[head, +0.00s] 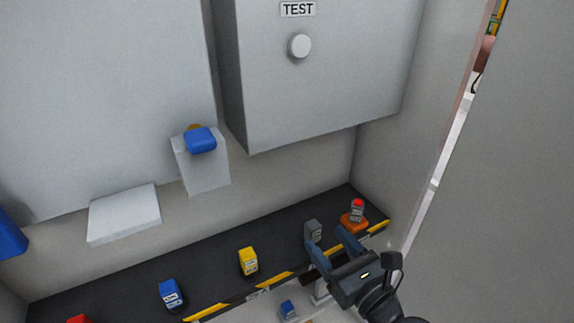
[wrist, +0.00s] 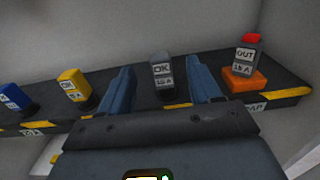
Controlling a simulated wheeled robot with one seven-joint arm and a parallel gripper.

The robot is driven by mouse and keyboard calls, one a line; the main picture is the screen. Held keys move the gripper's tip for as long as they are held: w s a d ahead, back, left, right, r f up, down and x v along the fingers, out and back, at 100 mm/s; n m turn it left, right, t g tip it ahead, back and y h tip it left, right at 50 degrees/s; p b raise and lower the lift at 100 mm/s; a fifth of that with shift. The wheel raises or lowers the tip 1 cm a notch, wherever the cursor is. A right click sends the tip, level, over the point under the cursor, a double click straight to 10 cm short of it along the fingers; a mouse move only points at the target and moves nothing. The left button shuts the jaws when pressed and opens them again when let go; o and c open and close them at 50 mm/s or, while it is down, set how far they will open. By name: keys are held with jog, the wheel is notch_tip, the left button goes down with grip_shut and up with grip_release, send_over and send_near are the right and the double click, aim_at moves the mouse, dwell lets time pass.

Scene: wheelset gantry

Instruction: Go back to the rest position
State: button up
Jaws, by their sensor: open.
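My gripper (head: 328,236) is open over the dark shelf, near its right end in the head view. In the wrist view, the gripper (wrist: 161,82) shows two blue fingers spread apart. A grey block (wrist: 161,70) labelled OK stands upright on the shelf, showing in the gap between the fingers, apart from both. In the head view this grey block (head: 313,230) is just beyond the fingertips, partly covered by one finger.
The dark shelf (head: 210,261) has a yellow-black edge. A yellow block (head: 248,261) and blue block (head: 171,294) stand left. A red-topped grey block (head: 357,211), labelled OUT, stands on an orange base (head: 354,223) at right. A TEST cabinet (head: 320,90) overhangs; a wall closes the right.

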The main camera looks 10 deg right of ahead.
jog(key=s+d+f+n+g+h+p, duration=0.1)
jog(key=s+d+f+n+h, duration=0.1)
jog(key=s+n, duration=0.75)
jog(key=s+d+f+n+g+h, duration=0.1)
jog(key=s+d+n+h, duration=0.15)
jog(key=s+n, duration=0.65)
jog(key=s+r+n, duration=0.5)
jog(key=s+n, duration=0.2)
jog(key=s, duration=0.2)
jog(key=s+r+n, duration=0.5)
jog(key=s+n, duration=0.2)
jog(key=s, duration=0.2)
jog(key=shift+s+g+p, duration=0.2)
jog(key=shift+g+p, duration=0.1)
jog(key=shift+p, duration=0.1)
jog(key=shift+h, duration=0.25)
